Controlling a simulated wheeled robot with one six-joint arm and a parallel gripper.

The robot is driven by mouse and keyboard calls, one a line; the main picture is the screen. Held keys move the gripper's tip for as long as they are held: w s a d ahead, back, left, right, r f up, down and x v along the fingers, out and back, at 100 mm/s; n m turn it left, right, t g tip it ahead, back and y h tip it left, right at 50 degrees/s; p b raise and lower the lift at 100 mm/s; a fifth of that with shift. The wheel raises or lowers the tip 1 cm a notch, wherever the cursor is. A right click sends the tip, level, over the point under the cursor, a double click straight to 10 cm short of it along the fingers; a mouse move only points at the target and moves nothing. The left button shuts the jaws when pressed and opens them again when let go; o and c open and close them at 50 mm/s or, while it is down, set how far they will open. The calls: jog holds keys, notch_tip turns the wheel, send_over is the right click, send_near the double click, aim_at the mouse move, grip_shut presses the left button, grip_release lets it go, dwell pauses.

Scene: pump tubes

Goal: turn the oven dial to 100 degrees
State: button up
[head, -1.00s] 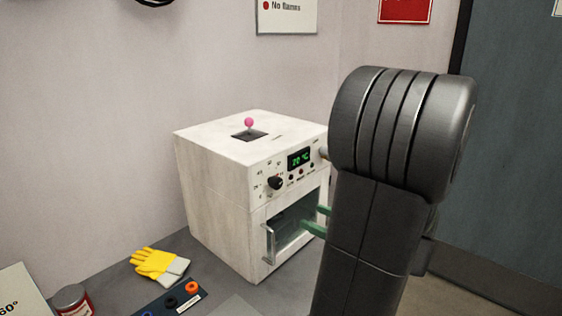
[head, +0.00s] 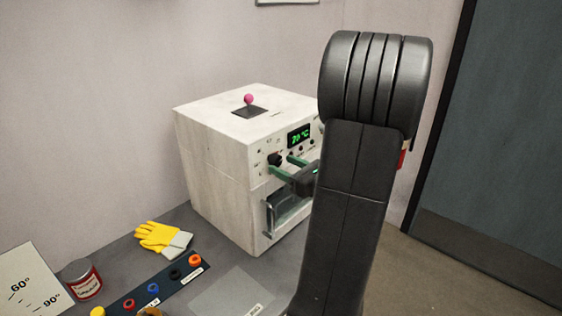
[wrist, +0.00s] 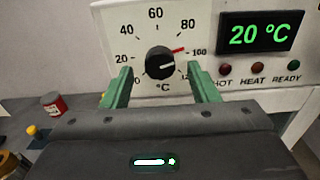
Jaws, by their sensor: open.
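The oven dial is a black round knob (wrist: 160,64) on the white front panel, inside a printed scale that includes 20 to 100 °C. It also shows in the head view (head: 274,159). A red mark beside the knob points toward 100; I cannot tell whether it is on the knob or the panel. The knob's own pointer is unclear. My gripper (wrist: 159,86) is open, its green fingers either side of the knob's lower part in the wrist view. In the head view, my gripper (head: 281,165) is at the panel; contact cannot be told.
The oven (head: 215,165) has a green display (wrist: 261,32) reading 20 °C, with indicator lamps below. A door handle (head: 268,220) is under the dial. Yellow gloves (head: 160,237), a red tin (head: 83,279) and a dark rack (head: 172,284) with coloured rings lie left and in front.

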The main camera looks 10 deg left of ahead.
jog(key=shift+x, duration=1.05)
jog(key=c, duration=1)
jog(key=shift+r+m+p, duration=0.2)
jog(key=shift+m+p, duration=0.6)
jog(key=shift+p, duration=0.45)
jog(key=shift+f+m+p, duration=0.2)
jog(key=shift+m+p, duration=0.25)
jog(key=shift+m, duration=0.35)
jog(key=o, duration=1)
